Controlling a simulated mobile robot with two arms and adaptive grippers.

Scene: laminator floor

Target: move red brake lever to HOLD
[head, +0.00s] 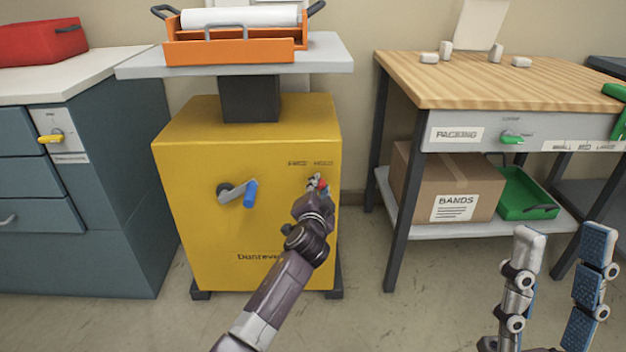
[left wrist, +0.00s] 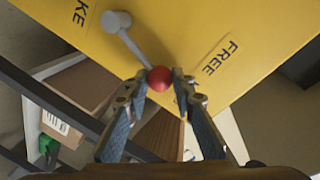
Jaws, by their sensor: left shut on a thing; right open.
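The red brake lever has a round red knob (left wrist: 159,79) on a thin grey arm from a grey pivot (left wrist: 116,21) on the yellow cabinet. My left gripper (head: 318,184) is shut on the knob, a fingertip on each side in the left wrist view. In the head view the gripper and wrist hide most of the lever. In the left wrist view the word FREE (left wrist: 221,57) is printed beyond the knob; part of another word, ending KE, shows at the upper left. My right gripper (head: 565,236) is open and empty at the lower right.
The yellow cabinet (head: 262,130) also carries a blue-handled crank (head: 249,193), left of my left gripper. An orange tray (head: 232,52) stands on its top. A packing bench (head: 480,80) with a cardboard box (head: 455,187) below stands to the right. Floor between them is clear.

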